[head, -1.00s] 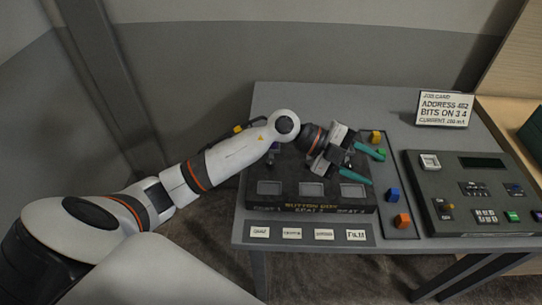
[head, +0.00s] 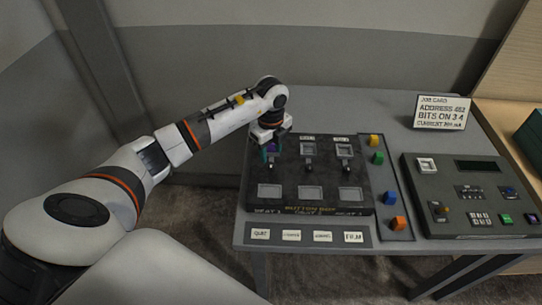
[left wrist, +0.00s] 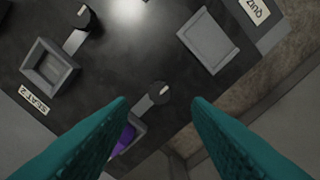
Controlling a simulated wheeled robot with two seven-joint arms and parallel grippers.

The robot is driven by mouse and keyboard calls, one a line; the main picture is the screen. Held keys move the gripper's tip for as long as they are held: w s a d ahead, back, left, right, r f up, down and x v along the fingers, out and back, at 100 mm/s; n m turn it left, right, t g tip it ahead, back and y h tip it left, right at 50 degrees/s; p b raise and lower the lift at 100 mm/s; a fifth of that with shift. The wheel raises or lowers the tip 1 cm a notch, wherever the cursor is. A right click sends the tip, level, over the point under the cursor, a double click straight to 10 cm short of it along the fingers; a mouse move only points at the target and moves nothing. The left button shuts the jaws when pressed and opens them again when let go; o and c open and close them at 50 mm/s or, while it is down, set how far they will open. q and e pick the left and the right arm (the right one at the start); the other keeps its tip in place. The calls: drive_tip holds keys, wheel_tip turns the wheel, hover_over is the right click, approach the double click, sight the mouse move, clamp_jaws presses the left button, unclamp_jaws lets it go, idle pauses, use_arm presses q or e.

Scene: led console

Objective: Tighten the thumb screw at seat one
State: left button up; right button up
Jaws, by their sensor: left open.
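My left gripper (head: 268,152) points down over the left end of the dark button box (head: 312,203), at seat one. In the left wrist view its teal fingers (left wrist: 161,100) are apart, with nothing held. A dark round thumb screw (left wrist: 159,92) with a pale mark shows between the fingertips, beside a grey strip. I cannot tell how far below the tips it lies. A purple piece (left wrist: 125,138) sits in the seat beside it, partly hidden by the left finger. In the head view the gripper mostly hides this seat and its screw. My right gripper is not in view.
The empty seat two (left wrist: 48,68) and its thumb screw (left wrist: 88,20) are nearby. Coloured blocks, including a blue one (head: 389,198), stand in a tray at right. A console (head: 470,215) and job card (head: 442,111) stand farther right. The table's back is clear.

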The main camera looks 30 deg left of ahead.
sight(271, 165)
use_arm(q)
wheel_tip(271, 165, down, 5)
drive_tip(key=shift+r+p, duration=0.1)
drive_tip(key=shift+p, duration=0.5)
